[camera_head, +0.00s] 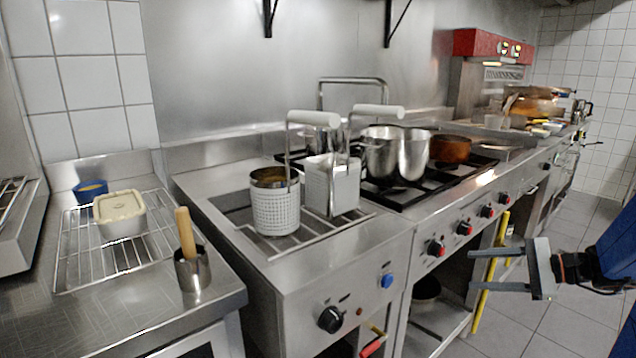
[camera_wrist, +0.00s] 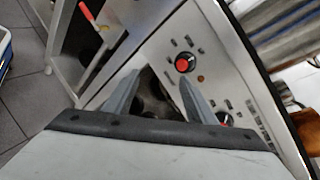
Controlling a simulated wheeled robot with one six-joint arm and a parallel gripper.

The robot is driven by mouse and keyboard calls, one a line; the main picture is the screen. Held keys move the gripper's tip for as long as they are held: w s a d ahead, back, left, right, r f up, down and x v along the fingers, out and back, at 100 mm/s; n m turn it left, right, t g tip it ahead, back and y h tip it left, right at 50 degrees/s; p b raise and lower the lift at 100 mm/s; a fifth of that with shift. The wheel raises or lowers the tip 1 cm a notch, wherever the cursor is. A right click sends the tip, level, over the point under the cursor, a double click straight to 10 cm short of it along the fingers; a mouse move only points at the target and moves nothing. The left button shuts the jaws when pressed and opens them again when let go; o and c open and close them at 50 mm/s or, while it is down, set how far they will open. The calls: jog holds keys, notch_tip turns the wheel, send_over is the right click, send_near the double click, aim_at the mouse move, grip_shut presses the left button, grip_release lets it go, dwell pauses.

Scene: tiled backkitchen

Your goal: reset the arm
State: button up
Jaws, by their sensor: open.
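My gripper (camera_head: 482,270) is at the right of the head view, in front of the stove's lower front. Its two fingers point left, are spread apart and hold nothing. My arm comes in from the right edge. In the wrist view my gripper (camera_wrist: 158,88) shows two grey fingers spread apart, with the stove front (camera_wrist: 165,52) and a red-marked knob (camera_wrist: 184,62) beyond them. I cannot tell how far the fingertips are from the stove front.
Two fryer baskets (camera_head: 275,208) with white handles stand on the counter. A steel pot (camera_head: 393,155) and a copper pan (camera_head: 450,150) sit on the stove. A yellow bar (camera_head: 488,280) stands close behind my gripper. A container (camera_head: 120,216) sits on the left rack. Tiled floor (camera_head: 560,325) lies clear below.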

jog(key=s+a+f+n+g+h, duration=0.1)
jog(key=s+a+n+g+h, duration=0.2)
jog(key=s+a, duration=0.45)
jog(key=s+a+n+h, duration=0.2)
jog(key=s+n+h, duration=0.2)
jog(key=s+n, duration=0.3)
jog(key=s+a+f+n+h, duration=0.1)
jog(key=s+a+n+h, duration=0.1)
jog(key=s+n+h, duration=0.2)
jog(key=s+n, duration=0.2)
jog(key=s, duration=0.2)
jog(key=shift+s+a+f+n+h, duration=0.15)
jog(key=shift+a+f+n+h, duration=0.15)
jog(key=shift+n+h, duration=0.1)
dwell(0.3)
